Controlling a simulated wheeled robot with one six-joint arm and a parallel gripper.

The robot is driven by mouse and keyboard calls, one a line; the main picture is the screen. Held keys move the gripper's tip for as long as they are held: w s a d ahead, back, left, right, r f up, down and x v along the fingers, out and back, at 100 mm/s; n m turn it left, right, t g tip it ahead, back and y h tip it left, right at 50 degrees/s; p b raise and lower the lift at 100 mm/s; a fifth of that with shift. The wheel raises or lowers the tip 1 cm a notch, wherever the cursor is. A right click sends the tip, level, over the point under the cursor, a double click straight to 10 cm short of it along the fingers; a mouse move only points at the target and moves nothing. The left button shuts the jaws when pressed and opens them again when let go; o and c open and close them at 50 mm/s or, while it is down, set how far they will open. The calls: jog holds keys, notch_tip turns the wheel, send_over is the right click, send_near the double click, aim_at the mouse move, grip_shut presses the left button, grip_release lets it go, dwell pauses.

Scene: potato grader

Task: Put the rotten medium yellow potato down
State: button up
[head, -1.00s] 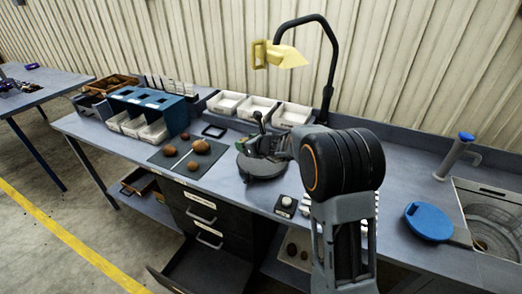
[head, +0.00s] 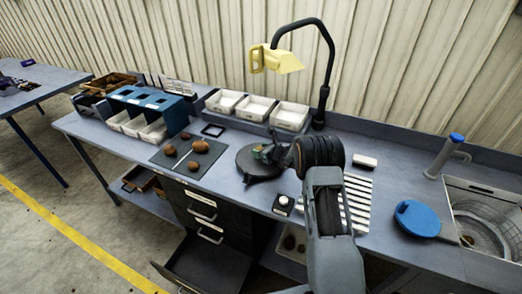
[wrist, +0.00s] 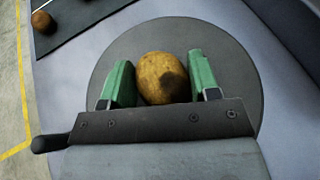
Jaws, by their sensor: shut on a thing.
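The yellow potato (wrist: 164,78) sits between the green fingers of my gripper (wrist: 162,85) in the wrist view. It has a dark patch on its right side, which may be partly shadow. My gripper is shut on it, over the round dark turntable (wrist: 120,55). In the head view my gripper (head: 266,154) is above the same turntable (head: 255,174), and the potato is hidden there. I cannot tell whether the potato touches the turntable.
A dark mat (head: 176,153) with several brown potatoes lies left of the turntable. White bins (head: 257,110) stand behind it, under a yellow lamp (head: 284,62). A white slatted rack (head: 357,196) and a blue round lid (head: 417,217) are to the right. An open drawer (head: 205,265) juts out below.

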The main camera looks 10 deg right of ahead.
jog(key=shift+f, duration=0.25)
jog(key=shift+f, duration=0.2)
jog(key=o, duration=1)
jog(key=shift+r, duration=0.1)
